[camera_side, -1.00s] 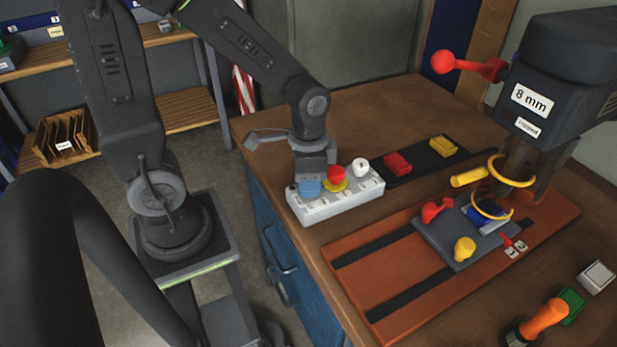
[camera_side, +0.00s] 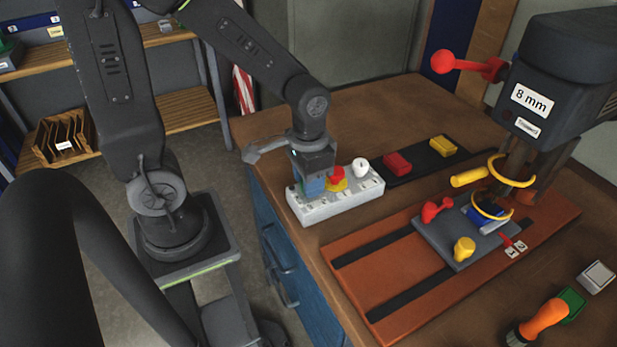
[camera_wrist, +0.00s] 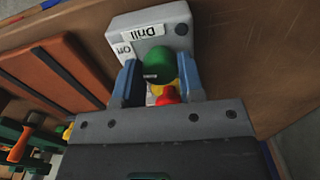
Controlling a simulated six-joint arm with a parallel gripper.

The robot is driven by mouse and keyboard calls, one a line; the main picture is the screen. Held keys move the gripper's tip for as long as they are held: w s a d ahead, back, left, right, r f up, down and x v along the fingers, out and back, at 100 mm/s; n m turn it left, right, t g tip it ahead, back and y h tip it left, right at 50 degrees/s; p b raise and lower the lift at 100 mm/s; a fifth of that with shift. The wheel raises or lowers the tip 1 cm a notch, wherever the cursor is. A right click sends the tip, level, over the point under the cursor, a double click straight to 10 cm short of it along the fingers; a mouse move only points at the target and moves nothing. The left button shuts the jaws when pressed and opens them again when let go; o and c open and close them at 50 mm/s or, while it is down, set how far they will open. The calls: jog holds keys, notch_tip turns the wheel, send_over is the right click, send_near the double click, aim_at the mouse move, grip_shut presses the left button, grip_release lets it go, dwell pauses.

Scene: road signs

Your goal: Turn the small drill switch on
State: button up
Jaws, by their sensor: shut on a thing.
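The grey switch box (camera_side: 345,206) stands on the brown bench in the side view; its end also shows in the wrist view (camera_wrist: 120,24), with labels reading "Drill" and "Off". A green knob (camera_wrist: 157,66) with a pale mark sits by these labels. My gripper's blue fingers (camera_wrist: 158,72) are on both sides of the knob, shut on it. In the side view my gripper (camera_side: 313,186) points down over the near left end of the box and hides the knob. A red button (camera_side: 337,174) on a yellow base is just beside it.
A white knob (camera_side: 361,167) is at the box's far end. Red (camera_side: 397,163) and yellow (camera_side: 443,146) blocks lie on a dark strip behind. The drill press (camera_side: 560,80) stands right, above its orange base.

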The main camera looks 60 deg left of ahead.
jog(key=n, duration=0.4)
jog(key=shift+n, duration=2.1)
jog(key=o, duration=0.9)
notch_tip(320, 180, up, 14)
jog(key=shift+f, duration=0.1)
